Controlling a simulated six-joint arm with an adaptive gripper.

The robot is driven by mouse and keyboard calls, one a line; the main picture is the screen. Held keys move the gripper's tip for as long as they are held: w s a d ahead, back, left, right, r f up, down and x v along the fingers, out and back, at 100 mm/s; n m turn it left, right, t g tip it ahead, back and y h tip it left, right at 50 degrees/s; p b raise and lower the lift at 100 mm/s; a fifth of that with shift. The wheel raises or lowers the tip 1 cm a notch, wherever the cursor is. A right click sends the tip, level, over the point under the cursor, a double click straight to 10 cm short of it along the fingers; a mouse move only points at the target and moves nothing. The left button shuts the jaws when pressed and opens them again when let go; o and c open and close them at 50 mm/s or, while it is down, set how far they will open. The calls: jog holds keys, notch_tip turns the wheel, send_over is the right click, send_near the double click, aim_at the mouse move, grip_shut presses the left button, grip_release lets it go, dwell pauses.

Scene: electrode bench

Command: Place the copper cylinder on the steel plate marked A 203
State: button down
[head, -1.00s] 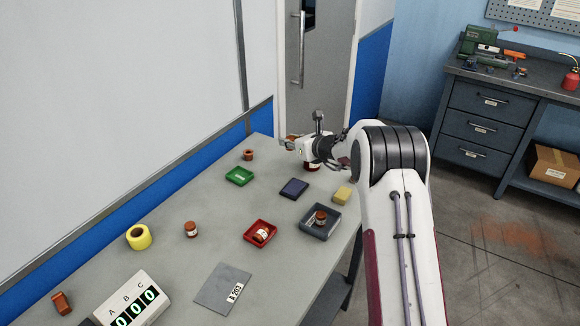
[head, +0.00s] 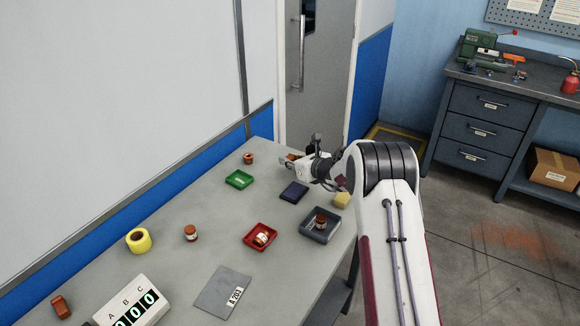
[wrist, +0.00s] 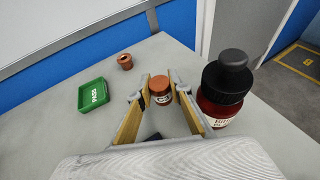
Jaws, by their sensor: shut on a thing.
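My gripper (wrist: 160,98) is shut on a copper cylinder (wrist: 160,88) with a pale label, which sits upright between the fingertips in the wrist view. In the head view my gripper (head: 292,158) is over the far end of the bench, with a bit of the copper cylinder (head: 291,156) showing at its tip. How high it is above the bench is hard to tell. The steel plate marked A 203 (head: 217,288) lies flat and bare near the front of the bench, well apart from the gripper.
A dark red bottle (wrist: 222,95) stands close right of the fingers. Nearby are a green PASS tray (head: 239,180), a navy pad (head: 294,192) and a yellow block (head: 342,200). Red (head: 249,245) and grey (head: 318,237) trays hold cylinders. A copper cylinder (head: 191,233) stands left of them.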

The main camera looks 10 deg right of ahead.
jog(key=shift+f, duration=1.25)
jog(key=shift+f, duration=0.15)
jog(key=c, duration=1.8)
grip_release()
jog(key=shift+f, duration=0.1)
jog(key=shift+c, duration=0.2)
jog(key=shift+s, duration=0.1)
jog(key=shift+d+r+v, duration=0.1)
jog(key=shift+r+v, duration=0.05)
jog(key=shift+v, duration=1.25)
jog(key=shift+d+r+v, duration=0.1)
jog(key=shift+v, duration=2.15)
jog(key=shift+r, duration=0.1)
